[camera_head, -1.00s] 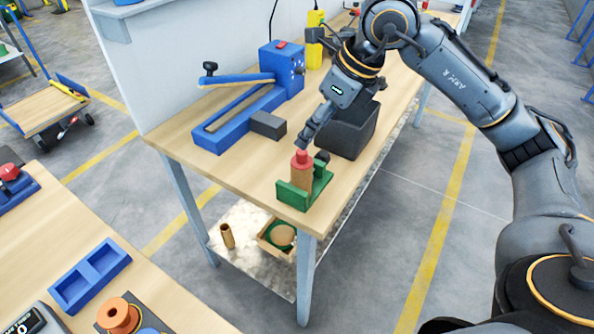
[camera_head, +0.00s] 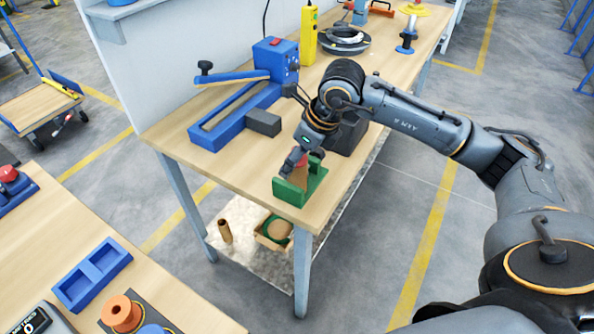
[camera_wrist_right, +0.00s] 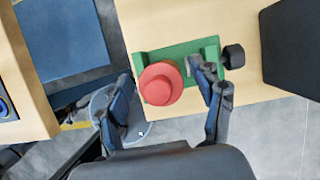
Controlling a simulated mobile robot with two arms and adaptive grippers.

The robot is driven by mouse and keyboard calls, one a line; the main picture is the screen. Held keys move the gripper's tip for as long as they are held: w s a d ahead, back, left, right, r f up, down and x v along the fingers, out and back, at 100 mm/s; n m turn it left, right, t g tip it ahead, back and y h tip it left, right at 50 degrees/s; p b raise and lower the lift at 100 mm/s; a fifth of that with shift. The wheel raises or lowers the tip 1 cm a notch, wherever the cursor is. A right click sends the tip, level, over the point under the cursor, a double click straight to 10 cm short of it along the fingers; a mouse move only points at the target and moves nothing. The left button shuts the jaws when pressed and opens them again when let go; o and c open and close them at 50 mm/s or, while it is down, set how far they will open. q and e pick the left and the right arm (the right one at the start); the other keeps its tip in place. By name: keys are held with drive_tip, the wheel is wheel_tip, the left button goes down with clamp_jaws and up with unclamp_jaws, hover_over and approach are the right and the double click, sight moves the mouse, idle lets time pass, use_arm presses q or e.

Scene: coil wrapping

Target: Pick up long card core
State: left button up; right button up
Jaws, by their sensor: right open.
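A brown card-like cylinder with a red top (camera_head: 301,160) stands in a green holder (camera_head: 314,182) at the near end of the workbench. My right gripper (camera_head: 291,165) is at this cylinder and partly hides it. In the right wrist view, the open fingers (camera_wrist_right: 160,74) are either side of the round red top (camera_wrist_right: 161,83), seen end-on. I cannot tell whether they touch it. The green holder (camera_wrist_right: 206,48) lies beyond it. Another brown tube (camera_head: 225,231) stands on the lower shelf; which one is the long core is unclear. My left gripper is not in view.
A blue lever device (camera_head: 235,115), a grey block (camera_head: 263,122) and a dark bin (camera_head: 350,134) stand close by on the bench. A blue tray (camera_head: 91,275) and orange spool (camera_head: 122,313) are on the near table.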

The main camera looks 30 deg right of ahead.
drive_tip(key=shift+w+a+f, duration=0.1)
drive_tip(key=shift+w+f, duration=0.1)
drive_tip(key=shift+f, duration=0.35)
drive_tip(key=c, duration=1.2)
drive_tip(key=shift+r, duration=0.15)
